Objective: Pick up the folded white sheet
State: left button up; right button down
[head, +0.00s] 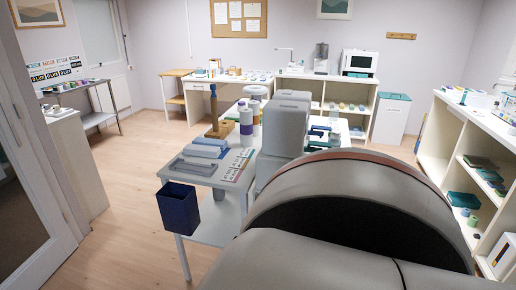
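I cannot pick out the folded white sheet with certainty in the head view. A pale bluish stack (205,148) lies on the near white table (202,172), but it is too small to tell whether it is folded cloth. My large grey arm link fills the lower right and hides part of the table and the floor. Neither of my grippers shows in this view.
A dark blue bin (178,207) hangs at the table's near left corner. White shelves (455,150) stand on the right, and a desk with shelving (325,92) runs along the back. A glass door (35,170) is on the left. Wooden floor (125,185) is clear left of the table.

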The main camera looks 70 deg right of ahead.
aim_at(210, 152)
jog(key=z, duration=1.85)
jog(key=i+j+z, duration=0.1)
jog(key=z, duration=0.4)
jog(key=j+z, duration=0.15)
jog(key=z, duration=0.35)
jog(key=j+z, duration=0.3)
jog(key=j, duration=0.15)
jog(key=i+j+z, duration=0.1)
jog(key=j+z, duration=0.2)
jog(key=j, duration=0.15)
jog(key=j+z, duration=0.15)
jog(key=j, duration=0.35)
jog(key=k+j+z, duration=0.15)
jog(key=j, duration=1)
jog(key=k+j, duration=0.15)
jog(key=j, duration=0.5)
jog(key=j+z, duration=0.1)
jog(key=j, duration=0.6)
jog(key=k, duration=0.05)
